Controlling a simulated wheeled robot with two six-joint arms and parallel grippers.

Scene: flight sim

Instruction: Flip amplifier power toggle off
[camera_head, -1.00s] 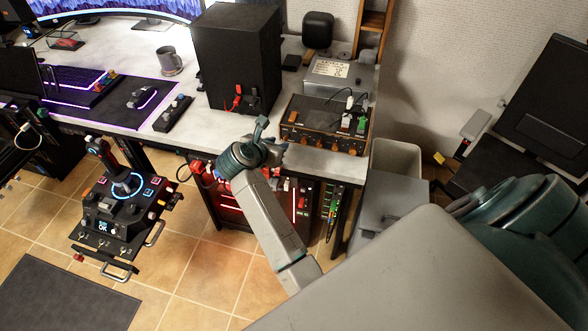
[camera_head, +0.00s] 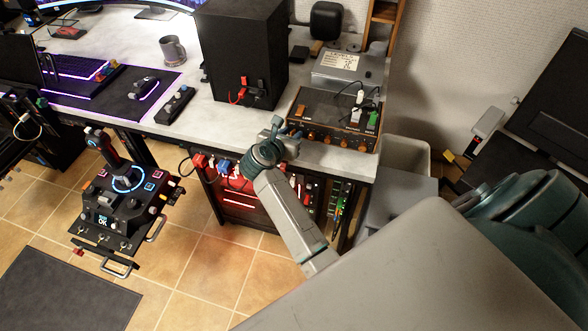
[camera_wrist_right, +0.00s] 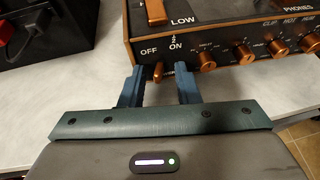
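The amplifier (camera_head: 335,112) is a black box with orange knobs at the right end of the desk. In the right wrist view its front panel (camera_wrist_right: 222,48) carries OFF and ON labels. The power toggle (camera_wrist_right: 158,72) is a small copper-coloured lever below these labels; I cannot tell clearly which way it sits. My right gripper (camera_head: 281,128) is at the amplifier's left front corner. In the right wrist view its two blue fingers (camera_wrist_right: 158,80) are open, one on each side of the toggle, with no clear contact. My left gripper is out of view.
A black speaker box (camera_head: 240,55) stands left of the amplifier, and a silver box (camera_head: 347,70) behind it. An orange switch (camera_wrist_right: 156,12) sits on the amplifier's top. Plugs stand on its right side. Below the desk is a red-lit unit (camera_head: 245,205) with cables.

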